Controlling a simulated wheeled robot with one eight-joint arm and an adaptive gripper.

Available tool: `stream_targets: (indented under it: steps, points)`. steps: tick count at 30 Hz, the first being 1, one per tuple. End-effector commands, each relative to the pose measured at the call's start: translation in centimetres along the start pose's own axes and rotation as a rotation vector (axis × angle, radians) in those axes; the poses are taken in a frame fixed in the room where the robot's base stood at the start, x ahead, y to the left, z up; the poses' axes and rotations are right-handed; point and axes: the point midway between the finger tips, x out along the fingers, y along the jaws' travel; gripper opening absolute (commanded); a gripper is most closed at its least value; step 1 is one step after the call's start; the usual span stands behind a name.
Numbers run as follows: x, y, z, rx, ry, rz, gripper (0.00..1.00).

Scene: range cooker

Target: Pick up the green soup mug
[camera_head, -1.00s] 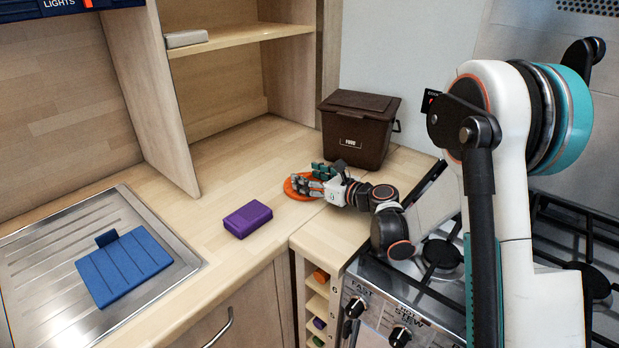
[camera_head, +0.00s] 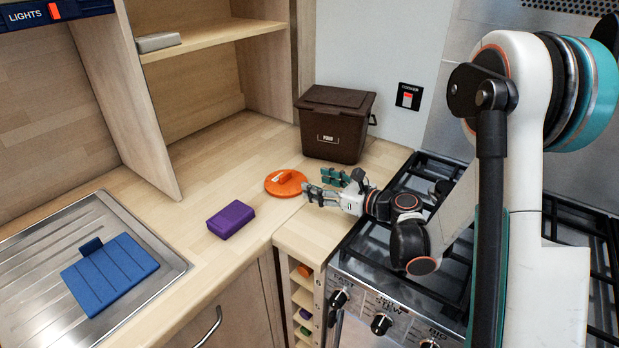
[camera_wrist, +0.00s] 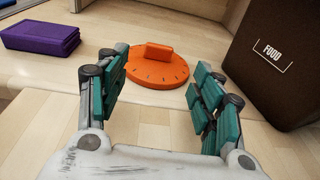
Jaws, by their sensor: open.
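I see no green soup mug in either view. My gripper (camera_head: 330,188) is open and empty, low over the counter beside the cooker, its fingers pointing left. In the wrist view its teal-padded fingers (camera_wrist: 160,95) stand wide apart. Beyond the fingertips lies a round orange disc with a raised handle (camera_head: 286,184), which also shows in the wrist view (camera_wrist: 157,72). The disc is apart from the fingers or nearly so; the exact gap is hard to tell.
A brown food bin (camera_head: 337,124) stands behind my gripper. A purple block (camera_head: 231,219) lies on the counter (camera_head: 190,200). A blue ridged item (camera_head: 109,273) lies on the metal drainer (camera_head: 40,250). The hob (camera_head: 435,180) is at right. A shelf (camera_head: 215,40) stands at the back.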

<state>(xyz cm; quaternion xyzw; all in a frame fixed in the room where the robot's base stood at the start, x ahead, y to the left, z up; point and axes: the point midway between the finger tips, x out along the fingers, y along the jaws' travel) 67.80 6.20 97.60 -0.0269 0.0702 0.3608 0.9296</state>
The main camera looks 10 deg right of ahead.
Motion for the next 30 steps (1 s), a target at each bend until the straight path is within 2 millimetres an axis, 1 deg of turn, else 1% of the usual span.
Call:
stream_targets:
  steps: [3, 7, 11, 14, 20, 26, 30]
  points:
    - [-0.5, 0.0, 0.0, 0.0, 0.0, -0.001, 0.61]
    - [-0.6, 0.1, 0.2, -0.018, 0.008, 0.0, 0.61]
    - [-0.9, 0.9, 1.0, -0.11, 0.049, 0.006, 0.61]
    - [-1.4, 1.9, 2.0, -0.246, 0.11, 0.018, 0.61]
    - [-3.3, 4.4, 3.9, -0.57, 0.247, 0.066, 0.61]
    - [-6.1, 7.0, 5.1, -0.892, 0.376, 0.143, 0.61]
    - [-8.5, 8.7, 5.6, -1.115, 0.462, 0.213, 0.61]
